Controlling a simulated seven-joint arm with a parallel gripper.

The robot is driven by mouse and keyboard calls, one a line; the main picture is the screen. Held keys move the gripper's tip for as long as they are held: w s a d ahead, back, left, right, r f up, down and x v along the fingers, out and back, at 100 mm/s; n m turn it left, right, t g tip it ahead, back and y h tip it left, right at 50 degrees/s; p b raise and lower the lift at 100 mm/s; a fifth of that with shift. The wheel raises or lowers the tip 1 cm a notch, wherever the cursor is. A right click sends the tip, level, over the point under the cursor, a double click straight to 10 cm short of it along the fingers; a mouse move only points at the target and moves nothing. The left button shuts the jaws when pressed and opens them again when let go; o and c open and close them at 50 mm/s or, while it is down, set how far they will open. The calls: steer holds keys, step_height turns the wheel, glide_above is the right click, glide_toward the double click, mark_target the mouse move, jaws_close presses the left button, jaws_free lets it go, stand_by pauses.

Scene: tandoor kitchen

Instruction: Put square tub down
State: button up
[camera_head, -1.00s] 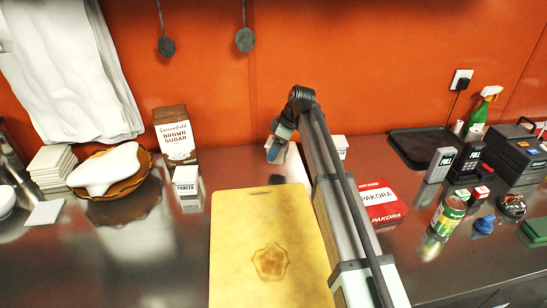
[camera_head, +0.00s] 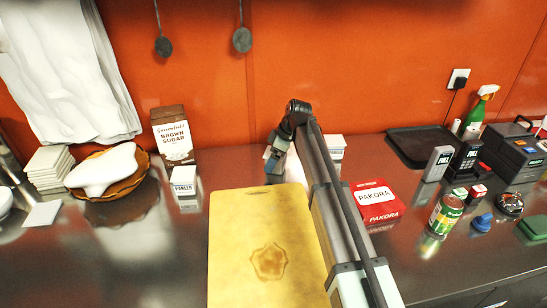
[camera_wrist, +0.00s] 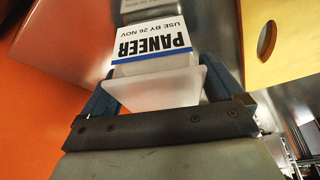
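The square tub (camera_wrist: 160,92) is plain, whitish and translucent. In the wrist view it sits between the two dark blue fingers of my gripper (camera_wrist: 163,90), which appear closed on its sides. In the head view my gripper (camera_head: 273,166) is over the steel counter just behind the cutting board's far edge. A small pale part of the tub (camera_head: 293,166) shows there beside my arm, which hides the rest. I cannot tell whether its base touches the counter.
A white paneer box (camera_head: 185,181) stands to the left; its label shows upside down in the wrist view (camera_wrist: 160,40). The yellow cutting board (camera_head: 235,240) lies in front. A white box (camera_head: 336,146) and the red pakora box (camera_head: 375,197) are right of my arm. Bare counter lies between paneer and gripper.

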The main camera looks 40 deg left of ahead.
steer(key=shift+o, duration=0.4)
steer(key=shift+r, duration=0.1)
steer(key=shift+r, duration=0.3)
steer(key=v, duration=1.1)
steer(key=shift+d+r, duration=0.2)
steer(key=shift+r, duration=0.05)
